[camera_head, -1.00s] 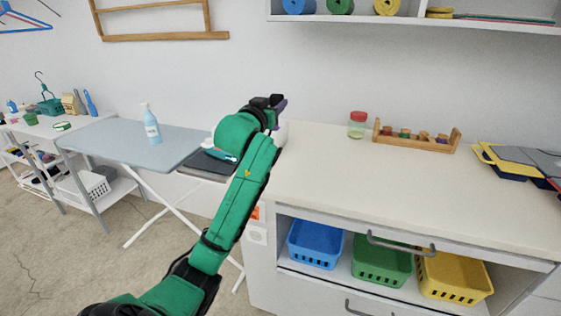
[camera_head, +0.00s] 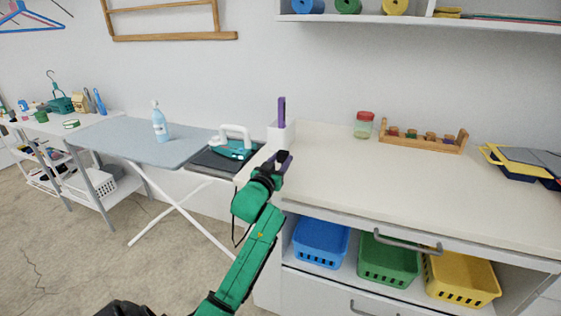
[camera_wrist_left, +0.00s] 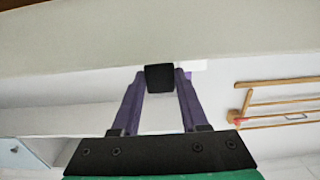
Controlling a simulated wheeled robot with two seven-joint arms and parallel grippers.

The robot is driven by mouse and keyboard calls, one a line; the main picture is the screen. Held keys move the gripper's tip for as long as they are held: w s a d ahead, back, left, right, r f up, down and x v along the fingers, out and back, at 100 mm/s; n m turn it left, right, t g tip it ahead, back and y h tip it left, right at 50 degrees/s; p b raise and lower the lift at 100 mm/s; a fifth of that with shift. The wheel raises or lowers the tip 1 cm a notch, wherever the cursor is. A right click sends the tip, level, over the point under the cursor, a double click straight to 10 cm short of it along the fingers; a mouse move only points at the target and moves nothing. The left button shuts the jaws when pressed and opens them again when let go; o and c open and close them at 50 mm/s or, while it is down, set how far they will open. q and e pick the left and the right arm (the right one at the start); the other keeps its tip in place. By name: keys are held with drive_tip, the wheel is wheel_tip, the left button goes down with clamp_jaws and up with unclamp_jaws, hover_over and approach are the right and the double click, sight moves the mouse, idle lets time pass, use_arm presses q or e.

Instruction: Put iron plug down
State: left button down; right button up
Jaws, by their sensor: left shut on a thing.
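The iron (camera_head: 233,147), teal with a white handle, rests on a dark pad at the right end of the ironing board. My left gripper (camera_head: 284,161), with purple fingers, is at the left front of the cream counter, right of the iron. In the left wrist view its fingers (camera_wrist_left: 160,98) are shut on a small black block, the plug (camera_wrist_left: 160,77), at their tips. A thin dark cord (camera_head: 238,236) hangs beside my left forearm. Whether the plug touches the counter cannot be told. My right gripper is not in view.
A white holder (camera_head: 281,137) with an upright purple item (camera_head: 282,110) stands just behind the gripper. A red-lidded jar (camera_head: 364,125) and a wooden rack (camera_head: 424,141) stand farther right. The counter's middle (camera_head: 385,180) is clear. A spray bottle (camera_head: 160,124) stands on the ironing board (camera_head: 130,140).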

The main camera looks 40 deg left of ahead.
use_arm(q)
drive_tip(key=shift+f, duration=0.3)
drive_tip(key=shift+f, duration=0.3)
drive_tip(key=shift+c, duration=2.1)
unclamp_jaws()
drive_tip(key=shift+r, duration=0.1)
drive_tip(key=shift+s+r, duration=0.1)
drive_tip(key=shift+r, duration=0.6)
drive_tip(key=v, duration=1.2)
drive_tip(key=shift+f+b, duration=0.15)
drive_tip(key=shift+b, duration=0.25)
